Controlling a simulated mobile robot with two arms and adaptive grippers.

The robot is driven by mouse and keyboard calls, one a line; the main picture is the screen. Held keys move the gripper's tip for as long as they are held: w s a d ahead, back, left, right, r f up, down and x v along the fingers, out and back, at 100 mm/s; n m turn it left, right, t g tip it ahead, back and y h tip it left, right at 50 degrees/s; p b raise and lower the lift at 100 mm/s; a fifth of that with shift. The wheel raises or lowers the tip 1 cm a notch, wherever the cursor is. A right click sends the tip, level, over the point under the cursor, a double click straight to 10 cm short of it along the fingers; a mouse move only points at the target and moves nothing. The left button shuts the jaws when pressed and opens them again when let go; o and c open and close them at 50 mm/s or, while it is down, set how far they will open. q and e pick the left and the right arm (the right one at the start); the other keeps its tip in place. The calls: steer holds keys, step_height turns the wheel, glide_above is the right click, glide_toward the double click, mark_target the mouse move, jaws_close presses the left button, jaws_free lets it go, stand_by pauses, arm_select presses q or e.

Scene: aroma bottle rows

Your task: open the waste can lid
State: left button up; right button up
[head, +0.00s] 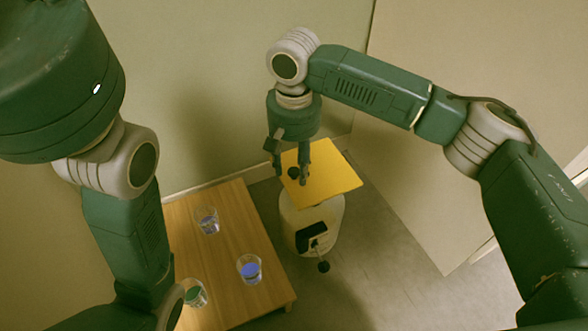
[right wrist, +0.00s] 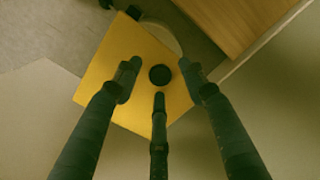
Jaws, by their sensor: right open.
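The waste can (head: 330,217) is a cream round bin on the floor beside the table, with a dark panel and a small black-ended part low on its front. Its square yellow lid (head: 335,178) lies over the top, and I cannot tell if any gap shows beneath it. A round black knob (right wrist: 160,75) sits on the lid. My right gripper (head: 291,177) is open and points down over the lid. In the right wrist view its three fingers are spread around the knob, with no clear contact visible. My left gripper is outside the view.
A low wooden table (head: 228,275) stands left of the can. It holds a clear glass (head: 207,221), a glass with blue contents (head: 250,270) and one with green contents (head: 195,294). Walls stand behind and to the right; grey floor (head: 375,280) is free in front.

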steer(key=shift+f, duration=0.1)
jaws_close()
steer(key=shift+p, duration=0.35)
